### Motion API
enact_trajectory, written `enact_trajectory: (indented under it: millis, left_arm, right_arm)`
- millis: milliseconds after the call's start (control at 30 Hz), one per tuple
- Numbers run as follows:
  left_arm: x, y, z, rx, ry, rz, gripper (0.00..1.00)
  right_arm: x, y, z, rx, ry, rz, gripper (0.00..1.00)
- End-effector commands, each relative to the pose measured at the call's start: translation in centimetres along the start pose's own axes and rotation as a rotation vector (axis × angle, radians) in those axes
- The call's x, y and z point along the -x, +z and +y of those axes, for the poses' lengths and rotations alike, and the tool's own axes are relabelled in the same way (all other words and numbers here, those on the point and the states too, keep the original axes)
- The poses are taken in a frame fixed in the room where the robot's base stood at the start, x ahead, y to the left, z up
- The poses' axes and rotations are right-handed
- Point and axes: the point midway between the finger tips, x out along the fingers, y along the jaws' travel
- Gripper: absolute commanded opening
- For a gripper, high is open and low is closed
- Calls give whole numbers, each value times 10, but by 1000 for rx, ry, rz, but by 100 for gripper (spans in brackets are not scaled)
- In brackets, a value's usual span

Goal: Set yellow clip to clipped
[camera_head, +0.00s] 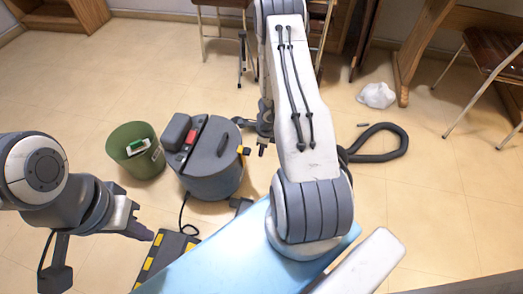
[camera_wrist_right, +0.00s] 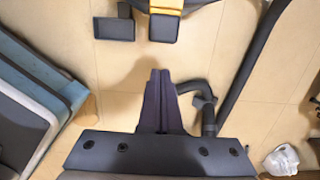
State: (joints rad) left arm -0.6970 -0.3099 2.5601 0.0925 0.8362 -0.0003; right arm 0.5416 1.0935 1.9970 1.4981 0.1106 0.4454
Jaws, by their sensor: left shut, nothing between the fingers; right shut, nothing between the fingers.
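The yellow clip (camera_head: 244,150) is a small yellow patch on the right side of the grey vacuum-like canister (camera_head: 215,160). In the right wrist view a yellow part (camera_wrist_right: 166,4), likely the same clip, sits at the top edge above dark blocks. My right gripper (camera_head: 262,150) is just right of the clip. In its wrist view the shut fingers (camera_wrist_right: 160,73) point toward the dark blocks, with a gap between. Whether the clip is fastened cannot be told. My left gripper (camera_head: 146,235) is shut and empty at the lower left, away from the canister.
A green bin (camera_head: 136,163) stands left of the canister. A black hose (camera_head: 385,153) lies on the floor at right, near a crumpled white bag (camera_head: 377,95). A light blue surface (camera_head: 240,255) is in front. Chairs and desks line the back; open floor lies between.

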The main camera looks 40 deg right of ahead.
Motion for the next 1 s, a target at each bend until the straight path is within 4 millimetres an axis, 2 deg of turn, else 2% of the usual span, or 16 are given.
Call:
enact_trajectory:
  millis: [367,633,700,1000]
  left_arm:
    - [-1,0,0,0,0,0,0]
    - [-15,1,-1,0,0,0,0]
    - [11,0,1,0,0,-1,0]
    - [58,-3,4,0,0,1,0]
  right_arm:
    - [0,-1,0,1,0,0,0]
    - [1,-24,-2,14,1,0,0]
    - [25,-14,-2,22,1,-1,0]
    - [70,8,-2,20,2,0,0]
